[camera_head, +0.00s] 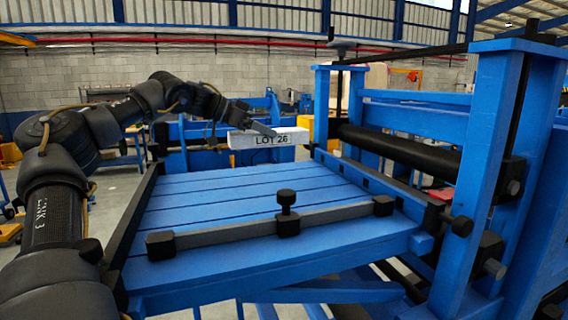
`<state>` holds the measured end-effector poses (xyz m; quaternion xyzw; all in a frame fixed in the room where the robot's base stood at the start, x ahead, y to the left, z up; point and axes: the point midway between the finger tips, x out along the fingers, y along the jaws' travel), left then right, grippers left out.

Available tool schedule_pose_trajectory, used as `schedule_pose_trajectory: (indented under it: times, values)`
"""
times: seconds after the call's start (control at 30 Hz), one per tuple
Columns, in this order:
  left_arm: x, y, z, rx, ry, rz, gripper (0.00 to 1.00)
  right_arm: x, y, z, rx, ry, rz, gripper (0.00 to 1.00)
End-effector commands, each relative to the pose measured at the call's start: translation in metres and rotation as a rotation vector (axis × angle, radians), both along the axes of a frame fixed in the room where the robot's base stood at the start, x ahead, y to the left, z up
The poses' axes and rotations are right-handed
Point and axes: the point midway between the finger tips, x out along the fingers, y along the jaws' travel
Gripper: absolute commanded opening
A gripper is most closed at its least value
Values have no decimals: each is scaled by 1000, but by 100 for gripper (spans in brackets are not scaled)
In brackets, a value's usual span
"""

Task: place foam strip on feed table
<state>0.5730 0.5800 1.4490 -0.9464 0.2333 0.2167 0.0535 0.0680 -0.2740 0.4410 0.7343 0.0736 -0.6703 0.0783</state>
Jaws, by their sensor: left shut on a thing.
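The foam strip (284,138) is a white block labelled LOT 26. It is held in the air near the far right corner of the blue feed table (220,197). My left gripper (262,130) is shut on the foam strip, with a dark finger across its upper side. My left arm comes in from the left and reaches over the far part of the table. The table's slatted top is bare apart from a grey bar with black knobs near its front edge. My right gripper is not in view.
A grey bar (330,212) with an upright black knob (286,198) crosses the front of the table. To the right stands a blue press frame (490,150) with a black roller (400,150). A raised dark rail edges the table's left side.

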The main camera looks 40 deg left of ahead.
Motion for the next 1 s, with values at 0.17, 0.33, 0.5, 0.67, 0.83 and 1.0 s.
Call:
schedule_pose_trajectory:
  times: [0.17,0.33,0.5,0.67,0.83,1.0]
  values:
    - [32,-24,-26,-1,7,-2,39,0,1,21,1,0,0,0]
    - [49,-37,-52,-2,3,0,39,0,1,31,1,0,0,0]
    - [57,-42,-63,0,0,0,39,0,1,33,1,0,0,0]
    - [58,-43,-65,0,-1,0,39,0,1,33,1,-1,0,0]
    - [61,-45,-81,-2,2,0,39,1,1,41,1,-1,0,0]
    - [61,-45,-100,0,-1,0,39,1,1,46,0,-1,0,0]
